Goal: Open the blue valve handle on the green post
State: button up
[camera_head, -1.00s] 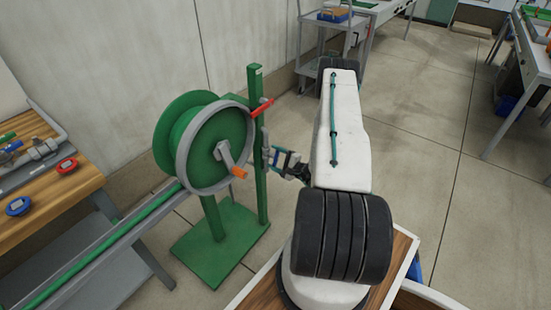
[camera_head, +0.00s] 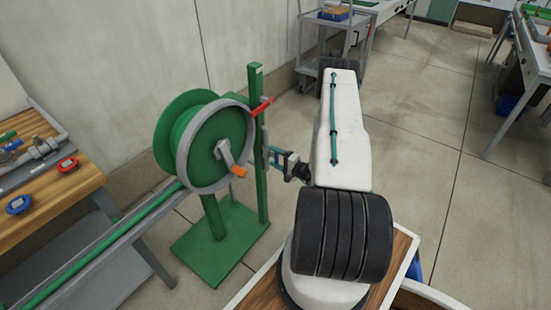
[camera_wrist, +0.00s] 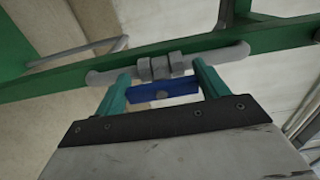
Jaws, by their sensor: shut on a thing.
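The green post (camera_head: 257,200) stands upright beside the hose reel in the head view. It crosses the wrist view as a green bar (camera_wrist: 225,41). A grey pipe with a valve body (camera_wrist: 166,67) is mounted on it. The blue valve handle (camera_wrist: 150,95) lies crosswise in front of the valve body. My gripper (camera_wrist: 161,78) has its two teal fingers at the two ends of the blue handle and is shut on it. In the head view my gripper (camera_head: 277,157) is at the right side of the post; the handle is hard to make out there.
A green hose reel (camera_head: 200,150) with an orange-knobbed crank (camera_head: 232,163) stands left of the post. A red handle (camera_head: 262,107) sticks out higher on the post. A wooden workbench (camera_head: 60,205) is at the left. Open floor (camera_head: 430,150) lies to the right.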

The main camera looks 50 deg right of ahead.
jog(key=o, duration=1)
jog(key=s, duration=0.7)
jog(key=shift+s+d, duration=0.25)
jog(key=shift+s, duration=0.15)
